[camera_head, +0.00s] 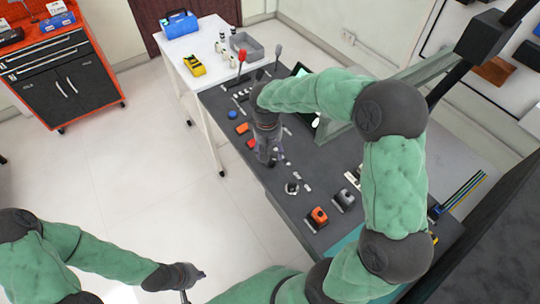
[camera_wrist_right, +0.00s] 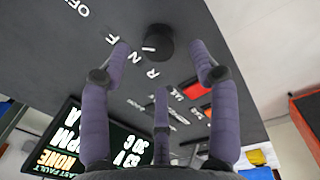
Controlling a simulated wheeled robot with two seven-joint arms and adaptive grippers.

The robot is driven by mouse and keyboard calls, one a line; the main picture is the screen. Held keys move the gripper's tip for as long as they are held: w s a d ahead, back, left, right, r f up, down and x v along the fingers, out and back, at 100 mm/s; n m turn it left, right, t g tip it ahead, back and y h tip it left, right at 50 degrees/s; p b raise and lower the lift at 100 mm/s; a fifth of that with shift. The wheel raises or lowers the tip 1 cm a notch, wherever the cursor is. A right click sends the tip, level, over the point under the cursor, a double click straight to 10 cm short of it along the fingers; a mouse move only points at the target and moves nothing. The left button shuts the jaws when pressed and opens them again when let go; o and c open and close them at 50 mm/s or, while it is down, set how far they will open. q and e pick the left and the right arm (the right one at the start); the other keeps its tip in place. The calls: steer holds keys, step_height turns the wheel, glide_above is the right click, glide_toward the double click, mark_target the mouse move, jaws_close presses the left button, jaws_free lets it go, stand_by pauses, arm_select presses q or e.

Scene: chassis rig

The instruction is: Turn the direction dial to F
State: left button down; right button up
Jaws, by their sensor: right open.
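The direction dial (camera_wrist_right: 158,40) is a round black knob on the dark panel. White letters F (camera_wrist_right: 112,39), N (camera_wrist_right: 133,57) and R (camera_wrist_right: 152,73) sit beside it. Its short white mark lies on the side of the letters, nearest to N. My right gripper (camera_wrist_right: 160,62) is open, its purple fingers spread around the dial's near side, with no clear contact. In the head view my right gripper (camera_head: 266,152) hangs over the console, and I cannot make out the dial there. My left gripper (camera_head: 192,283) is low at left, away from the console; its jaw opening is unclear.
A lit display (camera_wrist_right: 90,145) shows in the wrist view. A white table (camera_head: 190,45) and a red cabinet (camera_head: 65,75) stand behind. The floor at left is clear.

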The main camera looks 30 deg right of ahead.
step_height(320, 180, up, 8)
steer(key=shift+a+f, duration=0.15)
steer(key=shift+a, duration=0.1)
stand_by(0.5)
